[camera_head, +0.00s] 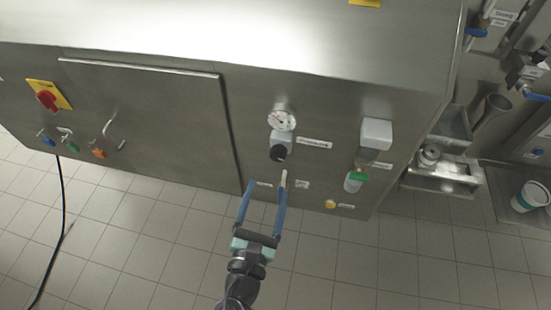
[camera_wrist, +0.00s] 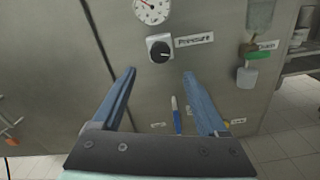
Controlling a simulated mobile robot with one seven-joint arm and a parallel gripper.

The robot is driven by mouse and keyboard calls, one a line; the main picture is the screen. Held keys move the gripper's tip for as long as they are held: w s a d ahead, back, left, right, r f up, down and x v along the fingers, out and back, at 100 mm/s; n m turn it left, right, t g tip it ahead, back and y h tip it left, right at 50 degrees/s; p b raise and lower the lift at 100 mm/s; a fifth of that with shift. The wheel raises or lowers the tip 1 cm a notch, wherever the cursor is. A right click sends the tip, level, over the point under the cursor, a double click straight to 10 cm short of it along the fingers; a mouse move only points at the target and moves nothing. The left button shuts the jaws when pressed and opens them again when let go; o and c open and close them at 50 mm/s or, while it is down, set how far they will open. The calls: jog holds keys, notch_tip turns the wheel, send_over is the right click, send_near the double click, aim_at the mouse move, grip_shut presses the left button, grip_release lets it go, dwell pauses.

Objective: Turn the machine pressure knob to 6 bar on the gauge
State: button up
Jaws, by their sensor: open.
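The black pressure knob (camera_head: 278,153) sits on the machine's front panel, on a light grey regulator block, below the round white gauge (camera_head: 282,118). In the wrist view the knob (camera_wrist: 160,50) is on a light square base beside a label reading "Pressure" (camera_wrist: 194,40). The gauge (camera_wrist: 152,9) shows at the top edge, partly cut off; its needle is too small to read surely. My gripper (camera_head: 266,184) is open and empty, below the knob in the head view. In the wrist view its blue fingers (camera_wrist: 158,74) are wide apart, with the knob beyond them, apparently untouched.
A small pale, blue-ended lever (camera_wrist: 176,115) stands out below the knob. To the right is a grey unit with a green-banded bowl (camera_head: 356,178), and a yellow button (camera_head: 330,204). A cabinet door (camera_head: 150,120) is at left. Tiled floor lies below.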

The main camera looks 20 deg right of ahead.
aim_at(277, 159)
jog(key=x, duration=0.9)
jog(key=shift+s, duration=0.1)
grip_shut()
